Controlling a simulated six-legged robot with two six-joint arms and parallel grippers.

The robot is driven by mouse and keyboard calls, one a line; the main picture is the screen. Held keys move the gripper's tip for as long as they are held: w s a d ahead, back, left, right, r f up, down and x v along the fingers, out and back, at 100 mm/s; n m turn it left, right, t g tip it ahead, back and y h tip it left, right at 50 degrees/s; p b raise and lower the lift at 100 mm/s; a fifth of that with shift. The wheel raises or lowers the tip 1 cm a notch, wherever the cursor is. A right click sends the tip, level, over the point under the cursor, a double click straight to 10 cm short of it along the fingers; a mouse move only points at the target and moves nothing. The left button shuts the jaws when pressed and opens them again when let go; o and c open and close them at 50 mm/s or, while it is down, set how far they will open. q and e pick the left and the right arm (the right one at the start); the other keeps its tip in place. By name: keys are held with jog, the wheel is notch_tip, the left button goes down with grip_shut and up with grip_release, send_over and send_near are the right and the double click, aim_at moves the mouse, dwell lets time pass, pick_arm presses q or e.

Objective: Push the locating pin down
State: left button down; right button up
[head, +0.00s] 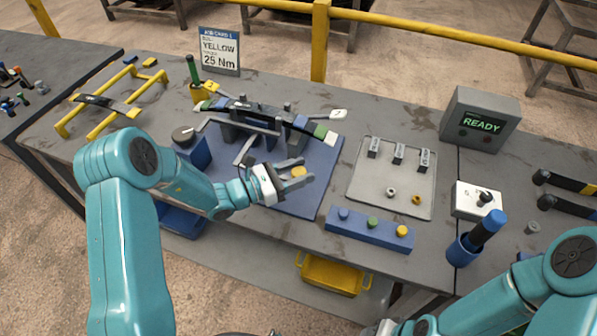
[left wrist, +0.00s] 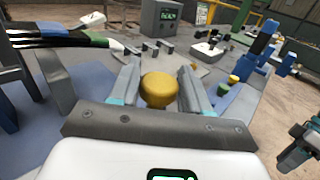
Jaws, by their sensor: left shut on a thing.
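A round yellow knob (head: 298,172), which looks like the head of the locating pin, is on the blue fixture plate (head: 318,185). My left gripper (head: 296,178) is at the knob, with its two grey fingers on either side of it. In the left wrist view the yellow knob (left wrist: 159,89) sits between the fingers, and the gripper is shut on it. The shaft under the knob is hidden. A dark leaf spring (head: 262,112) with green and blue bands rests in the fixture behind the gripper. My right arm shows at the lower right; its fingers are not clear.
A grey tray (head: 365,195) with tagged parts and a blue button bar (head: 345,228) with green and yellow buttons are to the right. A grey box (head: 480,118) reads READY. A dial on a blue block (head: 190,150) is left of the fixture.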

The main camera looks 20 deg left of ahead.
pick_arm(q)
notch_tip(320, 180, down, 4)
jog(key=b, duration=0.2)
jog(key=shift+f+b, duration=0.2)
jog(key=shift+b, duration=0.15)
jog(key=shift+r, duration=0.3)
jog(key=c, duration=0.7)
grip_release()
jog(key=shift+d, duration=0.1)
jog(key=b+v, duration=0.3)
jog(key=v, duration=1.2)
jog(key=shift+r, duration=0.1)
jog(key=shift+s+a, duration=0.45)
jog(key=shift+a, duration=0.05)
jog(key=shift+o, duration=0.3)
